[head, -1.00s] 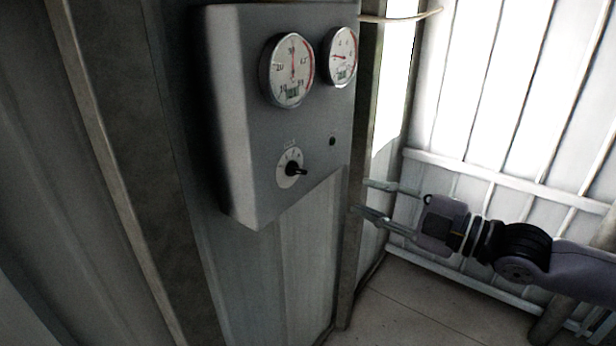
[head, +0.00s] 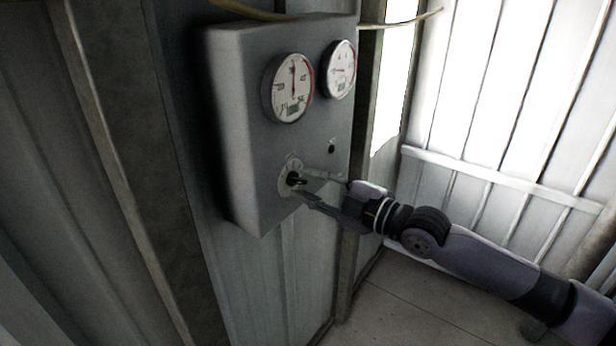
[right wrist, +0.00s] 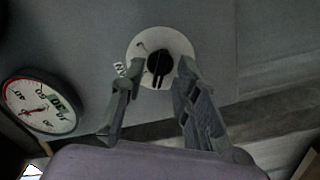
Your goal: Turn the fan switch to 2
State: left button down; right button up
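The fan switch (head: 294,179) is a black knob on a round white dial (head: 286,184), low on the front of a grey control box (head: 246,135). In the right wrist view the knob (right wrist: 160,65) sits on its white dial (right wrist: 143,45) between the fingertips. My right gripper (head: 306,184) is open, with one finger on each side of the knob; I cannot tell whether either finger touches it. The dial's numbers are too small to read. My left gripper is not in view.
Two round gauges, a left one (head: 287,88) and a right one (head: 340,69), sit above the switch. A small black button (head: 332,149) is right of the dial. Corrugated walls and a metal post (head: 352,262) surround the box. The floor (head: 400,305) below is clear.

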jog(key=shift+w+a, duration=0.25)
jog(key=shift+a, duration=0.05)
grip_shut()
dwell(0.3)
